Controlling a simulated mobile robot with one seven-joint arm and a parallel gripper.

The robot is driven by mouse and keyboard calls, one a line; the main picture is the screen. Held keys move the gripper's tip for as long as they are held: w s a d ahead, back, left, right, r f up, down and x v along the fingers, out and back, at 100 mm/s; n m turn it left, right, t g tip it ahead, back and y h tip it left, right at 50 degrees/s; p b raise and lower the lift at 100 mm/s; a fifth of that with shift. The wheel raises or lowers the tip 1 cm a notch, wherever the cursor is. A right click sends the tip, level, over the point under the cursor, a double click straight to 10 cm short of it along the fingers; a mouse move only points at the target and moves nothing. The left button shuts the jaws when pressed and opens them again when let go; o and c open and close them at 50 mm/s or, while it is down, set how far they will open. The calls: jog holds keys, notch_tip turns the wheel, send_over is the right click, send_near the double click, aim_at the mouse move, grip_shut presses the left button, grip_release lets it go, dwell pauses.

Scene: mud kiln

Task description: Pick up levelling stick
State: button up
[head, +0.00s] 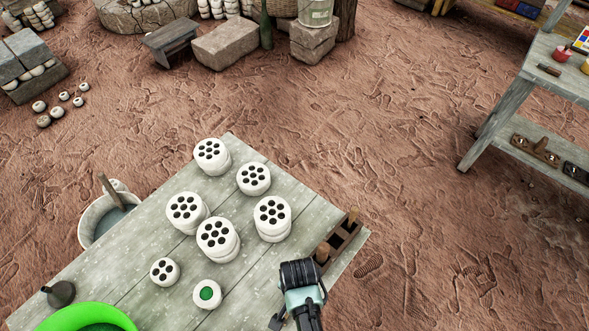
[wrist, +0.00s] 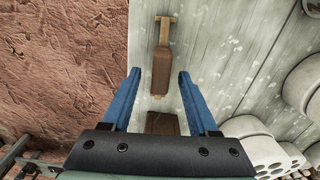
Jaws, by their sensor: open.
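A long brown wooden piece with a paler, wider end (wrist: 161,65) lies on the table in the wrist view. It looks like the levelling stick, but I cannot be certain. My gripper (wrist: 158,74) is open and empty, its two blue fingers on either side of this piece in the picture; I cannot tell the height between them. A second brown wooden piece (wrist: 161,124) shows closer to the gripper's base, partly hidden by it. In the head view, brown wooden pieces (head: 340,238) lie along the table's right edge, just beyond my gripper (head: 300,272), which partly covers that area.
The grey plank table (head: 150,240) holds several white perforated cylinders (head: 272,215), a small cup with green contents (head: 207,294) and a bright green bowl (head: 85,318). A bucket (head: 88,222) stands at its left. A shelf stand (head: 497,112) is at the right. Reddish ground lies open between.

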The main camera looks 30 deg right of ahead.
grip_shut()
dwell(0.3)
